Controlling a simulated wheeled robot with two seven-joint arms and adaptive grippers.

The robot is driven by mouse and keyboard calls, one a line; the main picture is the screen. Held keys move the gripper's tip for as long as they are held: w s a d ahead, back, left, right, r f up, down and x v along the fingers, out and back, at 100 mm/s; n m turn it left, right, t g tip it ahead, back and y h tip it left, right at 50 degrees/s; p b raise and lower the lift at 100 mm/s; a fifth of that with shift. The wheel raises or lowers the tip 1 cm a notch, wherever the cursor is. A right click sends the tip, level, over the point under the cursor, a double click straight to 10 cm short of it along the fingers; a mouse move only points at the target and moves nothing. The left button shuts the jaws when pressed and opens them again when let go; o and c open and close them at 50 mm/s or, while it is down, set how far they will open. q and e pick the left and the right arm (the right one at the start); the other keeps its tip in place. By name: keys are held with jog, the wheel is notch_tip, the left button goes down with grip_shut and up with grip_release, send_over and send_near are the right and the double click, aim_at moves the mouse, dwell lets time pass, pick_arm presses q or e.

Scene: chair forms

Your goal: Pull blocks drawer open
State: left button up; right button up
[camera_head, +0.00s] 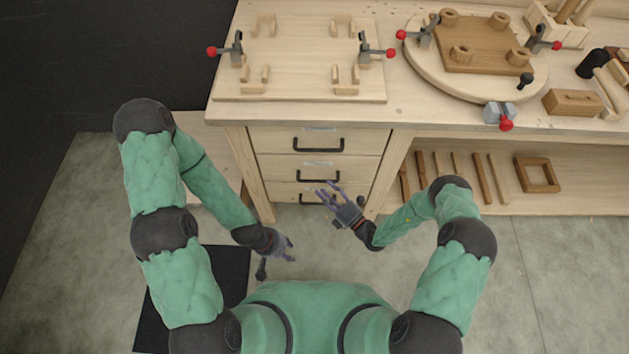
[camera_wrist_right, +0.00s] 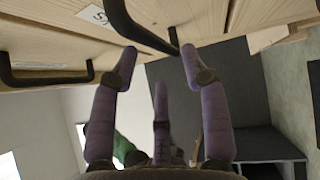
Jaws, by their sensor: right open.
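A stack of three wooden drawers sits under the workbench: top (camera_head: 275,140), middle (camera_head: 270,166) and bottom (camera_head: 275,188). Each has a black bar handle, and all three look closed. The labels are too small to tell which is the blocks drawer. My right gripper (camera_head: 324,194) is open in front of the lower drawers, its fingers overlapping the bottom handle (camera_head: 305,199) in the head view. In the right wrist view, a black handle (camera_wrist_right: 134,30) lies close to the spread purple fingers (camera_wrist_right: 158,58); contact is unclear. My left gripper (camera_head: 286,247) hangs low, away from the drawers.
The workbench top (camera_head: 300,112) overhangs the drawers and carries a board with clamps (camera_head: 300,60) and a round turntable (camera_head: 425,80). An open shelf (camera_head: 575,165) with wooden sticks and a frame lies right of the drawers. The floor in front is clear.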

aim_at(317, 182)
jog(key=shift+b+x, duration=0.7)
jog(key=shift+x, duration=2.15)
grip_shut()
